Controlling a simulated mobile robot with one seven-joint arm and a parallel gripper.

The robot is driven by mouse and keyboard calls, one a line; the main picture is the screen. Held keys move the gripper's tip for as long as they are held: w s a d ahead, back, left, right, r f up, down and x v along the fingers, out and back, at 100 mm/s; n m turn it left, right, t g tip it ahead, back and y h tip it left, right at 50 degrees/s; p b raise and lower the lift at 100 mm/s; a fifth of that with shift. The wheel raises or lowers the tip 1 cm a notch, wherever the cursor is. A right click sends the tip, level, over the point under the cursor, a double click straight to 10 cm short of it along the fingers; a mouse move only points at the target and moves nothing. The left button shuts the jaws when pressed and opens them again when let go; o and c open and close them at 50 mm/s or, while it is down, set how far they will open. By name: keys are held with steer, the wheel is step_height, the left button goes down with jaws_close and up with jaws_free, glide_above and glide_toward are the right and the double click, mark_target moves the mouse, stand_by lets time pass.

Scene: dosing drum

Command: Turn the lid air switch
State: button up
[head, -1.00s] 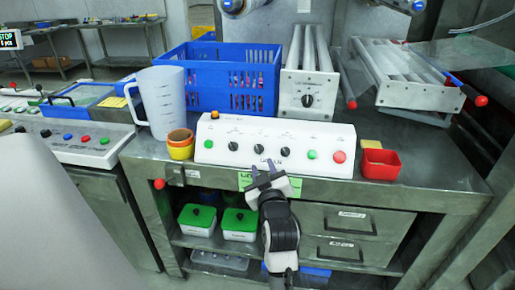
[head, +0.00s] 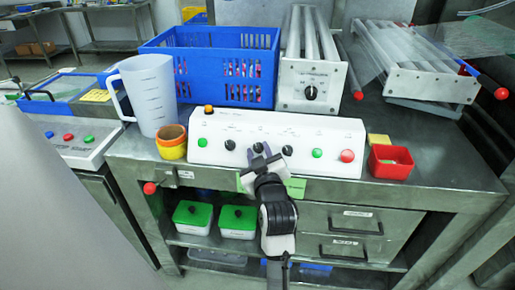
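The white control box (head: 330,137) stands on the steel bench and carries the switches on its sloped front. Its front has a green button (head: 202,142), a left black knob (head: 230,145), a middle black knob (head: 258,147), a right black knob (head: 287,150), another green button (head: 317,153) and a red button (head: 347,156). The small labels are too blurred to read, so I cannot tell which knob is the lid air switch. My gripper (head: 260,153) is open, its fingertips spread at the middle knob. I cannot tell whether they touch it.
A blue crate (head: 207,62) and a measuring jug (head: 150,95) stand behind and left of the box. Stacked orange and yellow cups (head: 172,142) sit at its left end, a red bin (head: 390,163) at its right. A metal roller unit (head: 312,90) stands behind.

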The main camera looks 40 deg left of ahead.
jaws_close()
steer(key=shift+m, duration=0.3)
steer(key=m+t, duration=0.1)
steer(key=m+t+h, duration=0.1)
steer(key=m, duration=0.1)
steer(key=shift+s+a+h, duration=0.15)
steer(key=shift+s+h, duration=0.05)
steer(key=shift+h, duration=0.1)
steer(key=m+t+h+b, duration=0.1)
steer(key=m, duration=0.1)
steer(key=m+t+h+b, duration=0.1)
steer(key=m, duration=0.1)
steer(key=shift+s+a+f, duration=0.1)
steer(key=shift+a+f, duration=0.05)
steer(key=m+h+b, duration=0.1)
steer(key=m, duration=0.1)
steer(key=m+t+h+b, duration=0.1)
steer(key=m+h+b, duration=0.1)
steer(key=m, duration=0.1)
steer(key=shift+a+t, duration=0.15)
steer(key=shift+t, duration=0.15)
steer(key=shift+a+r+m+h+b, duration=0.1)
steer(key=shift+r+m+h+b, duration=0.1)
steer(key=shift+m+h+b, duration=1.5)
steer(key=shift+m+p, duration=0.55)
steer(key=shift+m, duration=0.05)
